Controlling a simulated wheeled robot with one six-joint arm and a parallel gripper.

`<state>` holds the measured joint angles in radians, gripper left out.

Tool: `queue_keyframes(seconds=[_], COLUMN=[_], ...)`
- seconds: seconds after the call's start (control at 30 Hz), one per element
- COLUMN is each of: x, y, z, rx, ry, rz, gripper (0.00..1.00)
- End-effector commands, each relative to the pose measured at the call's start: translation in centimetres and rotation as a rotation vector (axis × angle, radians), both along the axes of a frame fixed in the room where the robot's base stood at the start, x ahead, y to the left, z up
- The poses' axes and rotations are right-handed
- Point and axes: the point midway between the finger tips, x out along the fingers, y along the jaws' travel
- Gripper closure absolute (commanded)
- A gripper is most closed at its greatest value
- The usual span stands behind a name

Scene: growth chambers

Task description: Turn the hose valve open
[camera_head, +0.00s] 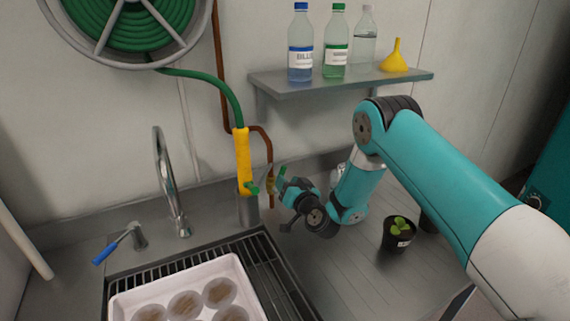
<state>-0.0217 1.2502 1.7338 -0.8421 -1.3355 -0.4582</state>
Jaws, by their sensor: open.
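The green hose (222,88) runs from a wall reel down to a yellow sleeve (242,160) hanging upright near the back wall. A small green piece (253,191), which looks like the valve's handle, sticks out at the sleeve's lower right. My gripper (273,181) is open just right of the sleeve's lower end, with its fingers close to the green piece. I cannot tell whether they touch it. The gripper partly covers the area around the valve, and how far the valve is turned is unclear.
A copper pipe (220,70) runs behind the hose. A shelf (350,83) with bottles and a yellow funnel (396,58) is above. A tap (166,180), a blue-handled lever (106,252) and a white tray (122,304) of dishes are left and below. A potted seedling (398,234) stands right.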

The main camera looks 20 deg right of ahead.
Motion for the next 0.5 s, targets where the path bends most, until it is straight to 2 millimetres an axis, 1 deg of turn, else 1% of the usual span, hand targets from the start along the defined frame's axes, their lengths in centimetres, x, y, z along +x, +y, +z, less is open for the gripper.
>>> queue_keyframes(seconds=[0.03,0.07,0.3,0.5], x=[0.2,0.5,2.3,3.0], y=[0.1,0.2,0.7,0.7], z=[0.8,0.8,0.4,0.2], rx=[-0.001,-0.001,-0.004,-0.001], ry=[0.001,-0.001,0.0,0.0], rz=[0.0,0.001,0.006,0.001], gripper=[0.54,0.54,0.54,0.54])
